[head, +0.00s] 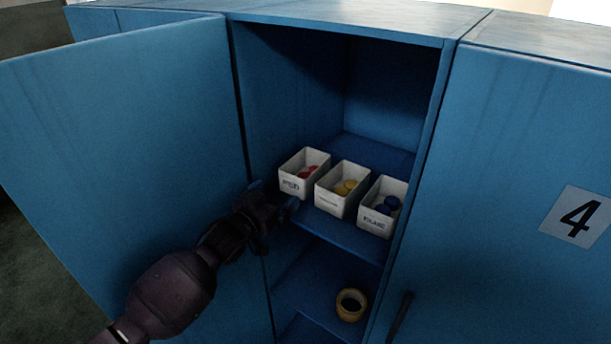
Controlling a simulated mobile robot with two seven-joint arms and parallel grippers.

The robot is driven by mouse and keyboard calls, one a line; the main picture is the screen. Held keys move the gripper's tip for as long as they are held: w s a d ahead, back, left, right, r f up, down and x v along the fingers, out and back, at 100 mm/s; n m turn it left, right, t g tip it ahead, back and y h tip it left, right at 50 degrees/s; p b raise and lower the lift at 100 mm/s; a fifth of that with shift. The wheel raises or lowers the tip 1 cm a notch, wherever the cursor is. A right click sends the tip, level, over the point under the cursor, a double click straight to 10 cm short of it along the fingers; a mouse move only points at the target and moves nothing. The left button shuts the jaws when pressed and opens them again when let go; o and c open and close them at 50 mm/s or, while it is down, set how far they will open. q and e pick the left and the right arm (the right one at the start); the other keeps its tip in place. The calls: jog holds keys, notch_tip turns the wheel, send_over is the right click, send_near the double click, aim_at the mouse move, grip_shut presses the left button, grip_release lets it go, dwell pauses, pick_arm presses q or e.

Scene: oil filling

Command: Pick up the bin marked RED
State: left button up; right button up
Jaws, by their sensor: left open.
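The bin marked RED (292,186) is a small white open box with red pieces inside. It stands leftmost of three bins on a shelf in the open blue locker. My left gripper (274,196) is open, just in front of and below the left side of the RED bin. Its dark fingers are hard to make out, and I cannot tell whether they touch the bin. Nothing shows between them. My right gripper is not in the head view.
A bin with yellow pieces (329,203) stands in the middle and the BLUE bin (374,222) at right. The open locker door (120,130) is at left. A closed door marked 4 (500,180) is at right.

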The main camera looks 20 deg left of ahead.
aim_at(291, 180)
pick_arm(q)
jog(key=shift+x, duration=3.15)
jog(key=shift+a, duration=0.15)
jog(key=shift+r, duration=0.1)
jog(key=c, duration=0.6)
